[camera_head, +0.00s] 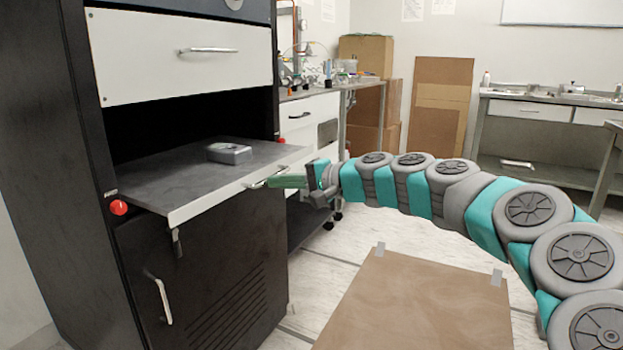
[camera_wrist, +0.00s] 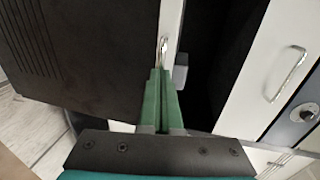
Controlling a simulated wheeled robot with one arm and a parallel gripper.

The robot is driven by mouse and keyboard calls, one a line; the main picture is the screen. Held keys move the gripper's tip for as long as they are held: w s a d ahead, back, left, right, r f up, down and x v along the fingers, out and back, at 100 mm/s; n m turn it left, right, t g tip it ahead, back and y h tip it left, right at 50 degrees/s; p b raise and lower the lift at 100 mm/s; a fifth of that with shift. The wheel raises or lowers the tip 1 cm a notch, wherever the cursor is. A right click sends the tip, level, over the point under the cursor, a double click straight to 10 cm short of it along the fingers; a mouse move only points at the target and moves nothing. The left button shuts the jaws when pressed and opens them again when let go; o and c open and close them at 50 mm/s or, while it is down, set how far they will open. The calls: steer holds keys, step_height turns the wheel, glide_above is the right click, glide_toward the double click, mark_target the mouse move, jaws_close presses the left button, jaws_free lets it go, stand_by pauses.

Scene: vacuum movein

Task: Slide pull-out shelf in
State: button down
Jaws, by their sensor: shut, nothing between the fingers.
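The pull-out shelf (camera_head: 180,185) is a dark grey board with a white front edge, sticking out of the black cabinet. A small metal handle (camera_head: 258,184) is on its front edge; it also shows in the wrist view (camera_wrist: 163,46). A small grey box (camera_head: 230,153) rests on the shelf. My gripper (camera_head: 270,182) has green fingers, shut and empty, with their tips at the handle. In the wrist view the shut fingers (camera_wrist: 160,75) point at the shelf's front edge beside the handle. I cannot tell whether they touch it.
A white drawer (camera_head: 150,55) is above the shelf opening, and a black door with a handle (camera_head: 160,298) is below. A red knob (camera_head: 118,207) is at the opening's left side. A brown board (camera_head: 420,305) lies on the floor. Cardboard boxes (camera_head: 365,55) stand behind.

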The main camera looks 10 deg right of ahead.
mark_target(231, 171)
steer(key=r+x, duration=0.1)
steer(key=x, duration=0.3)
steer(key=p+x, duration=0.1)
steer(key=x, duration=0.4)
steer(key=r+p+x, duration=0.1)
steer(key=x, duration=0.4)
steer(key=shift+w+a+r, duration=0.25)
steer(key=shift+a+r, duration=0.05)
steer(key=shift+r, duration=0.05)
